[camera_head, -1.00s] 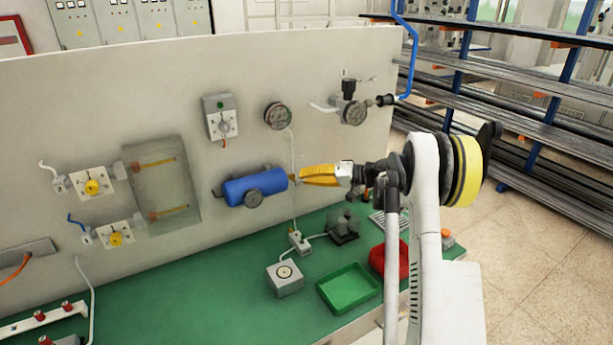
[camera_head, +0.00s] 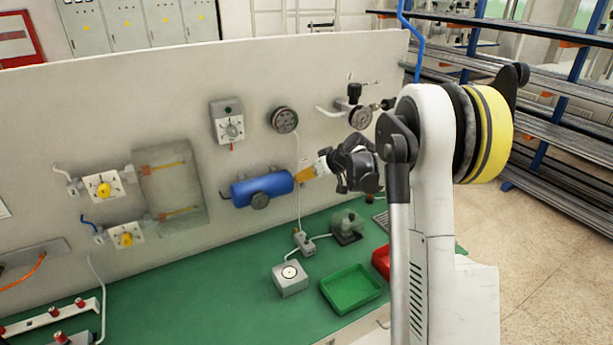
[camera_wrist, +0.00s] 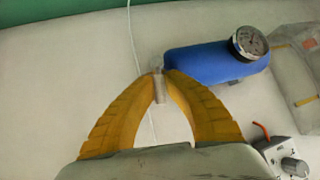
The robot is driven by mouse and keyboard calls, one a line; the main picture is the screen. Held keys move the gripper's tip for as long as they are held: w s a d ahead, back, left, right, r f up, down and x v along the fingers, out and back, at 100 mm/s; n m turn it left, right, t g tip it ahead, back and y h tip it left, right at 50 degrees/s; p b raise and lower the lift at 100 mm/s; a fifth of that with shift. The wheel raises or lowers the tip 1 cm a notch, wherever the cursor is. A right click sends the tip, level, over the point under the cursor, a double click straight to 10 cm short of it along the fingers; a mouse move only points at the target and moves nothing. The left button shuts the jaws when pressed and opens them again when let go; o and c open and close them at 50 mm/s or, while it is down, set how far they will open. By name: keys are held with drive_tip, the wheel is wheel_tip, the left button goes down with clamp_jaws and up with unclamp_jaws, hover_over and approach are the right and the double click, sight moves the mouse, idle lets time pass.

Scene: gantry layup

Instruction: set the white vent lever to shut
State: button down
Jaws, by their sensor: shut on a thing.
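The white vent lever (camera_wrist: 159,92) shows in the wrist view as a small pale bar between the yellow fingertips, close to the end of the blue tank (camera_wrist: 205,63). My gripper (camera_wrist: 159,76) is shut on it, one finger on each side. In the head view my gripper (camera_head: 301,176) is at the right end of the blue tank (camera_head: 262,188). There the fingers and wrist hide the lever. I cannot read which setting the lever is at.
A round gauge (camera_wrist: 250,42) sits on the tank. A grey dial box (camera_head: 229,121) and a gauge (camera_head: 285,120) are on the panel above. A green tray (camera_head: 350,289) and a grey box (camera_head: 290,279) stand on the green bench below.

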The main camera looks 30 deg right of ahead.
drive_tip(key=shift+a+n+h, duration=0.3)
drive_tip(key=shift+h, duration=0.4)
drive_tip(key=c, duration=1.5)
unclamp_jaws()
drive_tip(key=shift+o, duration=0.2)
drive_tip(key=v, duration=1.2)
drive_tip(key=shift+a, duration=0.1)
